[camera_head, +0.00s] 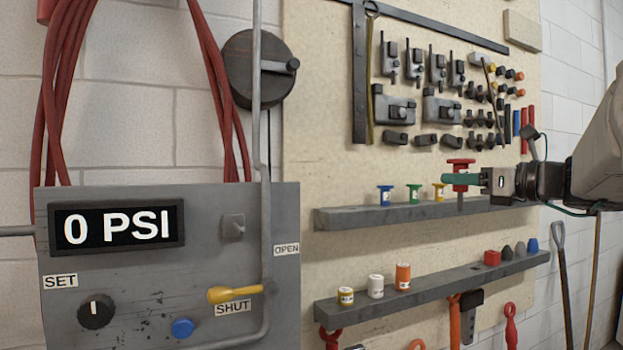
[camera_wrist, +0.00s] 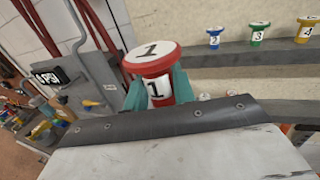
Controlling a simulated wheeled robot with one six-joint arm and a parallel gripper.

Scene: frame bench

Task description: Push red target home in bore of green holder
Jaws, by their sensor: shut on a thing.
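The red target, a spool with a white top marked 1 (camera_wrist: 152,54), is between the teal fingertips of my gripper (camera_wrist: 157,90). In the head view my gripper (camera_head: 462,179) is shut on the red spool (camera_head: 460,163) in front of the upper shelf, at its right part. The nearer finger hides part of it, and a grey stem shows below it. A green spool (camera_head: 413,193), marked 3 in the wrist view (camera_wrist: 258,31), stands upright on the shelf. I cannot tell whether it is the green holder; no bore shows.
A blue spool (camera_head: 385,194) and a yellow spool (camera_head: 438,191) flank the green one on the upper shelf (camera_head: 350,216). The lower shelf (camera_head: 440,284) holds small bottles and coloured pieces. Tools hang on the board above. A grey control panel (camera_head: 120,270) stands at left.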

